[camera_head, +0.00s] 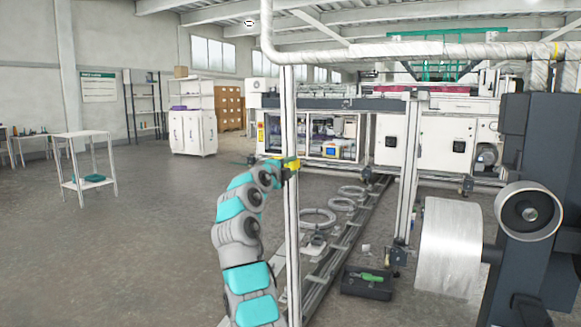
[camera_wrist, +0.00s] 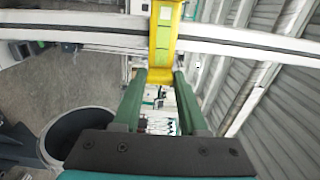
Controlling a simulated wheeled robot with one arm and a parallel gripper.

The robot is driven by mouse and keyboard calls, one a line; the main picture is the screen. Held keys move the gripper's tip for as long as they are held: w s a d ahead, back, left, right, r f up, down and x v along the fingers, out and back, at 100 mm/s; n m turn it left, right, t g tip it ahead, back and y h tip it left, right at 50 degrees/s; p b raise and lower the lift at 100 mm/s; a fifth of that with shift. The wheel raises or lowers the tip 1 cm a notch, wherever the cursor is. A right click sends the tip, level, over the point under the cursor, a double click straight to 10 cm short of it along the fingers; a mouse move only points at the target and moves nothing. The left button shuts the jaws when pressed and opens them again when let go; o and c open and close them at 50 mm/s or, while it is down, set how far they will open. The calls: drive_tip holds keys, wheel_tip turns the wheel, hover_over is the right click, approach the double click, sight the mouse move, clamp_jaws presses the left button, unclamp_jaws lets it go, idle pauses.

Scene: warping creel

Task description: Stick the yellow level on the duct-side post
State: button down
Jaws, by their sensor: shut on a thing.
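The yellow level (camera_head: 293,165) is at the near pale upright post (camera_head: 291,225) in the head view, a little below mid-picture. My gripper (camera_head: 279,164) reaches it from the left at the end of my teal and grey arm. In the wrist view, the green fingers of my gripper (camera_wrist: 160,78) are shut on the lower end of the yellow level (camera_wrist: 162,40). The level lies across the pale post (camera_wrist: 235,43), which runs sideways there, and covers part of it. I cannot tell whether the level touches the post.
A white wrapped duct (camera_head: 400,50) runs overhead. A second post (camera_head: 409,165) stands to the right, near a large silver roll (camera_head: 449,245). A dark tray (camera_head: 367,283) with a green tool and several rings lie on the floor. Open floor spreads left around a white table (camera_head: 84,135).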

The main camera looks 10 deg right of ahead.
drive_tip(key=shift+w, duration=0.1)
drive_tip(key=shift+c, duration=0.6)
unclamp_jaws()
drive_tip(key=shift+d, duration=0.1)
drive_tip(key=b+v, duration=0.3)
drive_tip(key=v, duration=0.4)
drive_tip(key=shift+b, duration=0.3)
